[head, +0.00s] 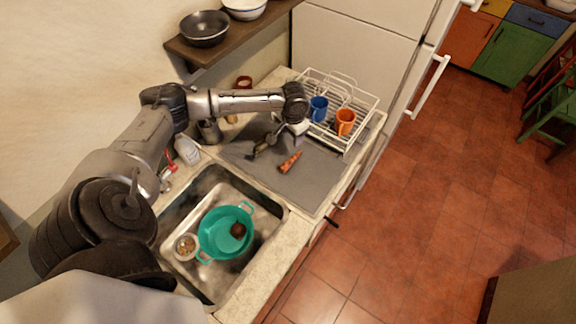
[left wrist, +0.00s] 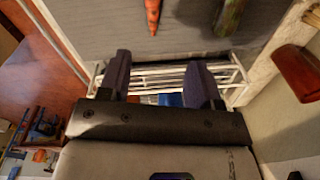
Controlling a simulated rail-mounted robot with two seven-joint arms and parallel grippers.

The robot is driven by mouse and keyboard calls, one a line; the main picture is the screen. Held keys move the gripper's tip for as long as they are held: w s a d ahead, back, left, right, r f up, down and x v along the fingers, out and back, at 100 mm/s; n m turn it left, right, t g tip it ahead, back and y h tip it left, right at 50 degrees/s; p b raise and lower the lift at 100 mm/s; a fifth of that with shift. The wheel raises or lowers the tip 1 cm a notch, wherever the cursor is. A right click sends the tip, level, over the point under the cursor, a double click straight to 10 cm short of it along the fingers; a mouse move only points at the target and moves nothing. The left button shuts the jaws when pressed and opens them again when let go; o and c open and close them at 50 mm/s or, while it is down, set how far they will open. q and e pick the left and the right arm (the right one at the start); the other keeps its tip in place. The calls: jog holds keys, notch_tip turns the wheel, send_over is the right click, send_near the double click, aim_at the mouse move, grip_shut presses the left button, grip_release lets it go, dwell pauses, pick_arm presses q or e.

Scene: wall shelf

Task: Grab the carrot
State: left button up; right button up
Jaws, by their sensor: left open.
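The orange carrot (head: 290,162) lies on the grey mat beside the sink. In the left wrist view the carrot (left wrist: 152,14) shows at the top edge, partly cut off and beyond the fingertips. My left gripper (head: 298,129) hangs above the mat by the dish rack, a little behind the carrot in the head view. Its two dark fingers (left wrist: 160,72) are apart with nothing between them, and they do not touch the carrot. A dark green, long vegetable (left wrist: 231,14) lies to the right of the carrot in the wrist view. My right gripper is not seen.
A white dish rack (head: 358,128) holds a blue cup (head: 318,108) and an orange cup (head: 345,121) behind the mat. The sink (head: 190,208) holds a teal pot (head: 212,252) with a dark round item inside. The mat (head: 310,188) is clear in front of the carrot.

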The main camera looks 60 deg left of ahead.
pick_arm(q)
jog(key=n, duration=0.2)
send_over(291, 159)
jog(key=shift+h, duration=0.4)
notch_tip(291, 159, down, 8)
jog(key=shift+w+d, duration=0.1)
jog(key=shift+w, duration=0.05)
jog(key=shift+f, duration=3.15)
jog(key=c, duration=1)
jog(key=shift+r, duration=0.15)
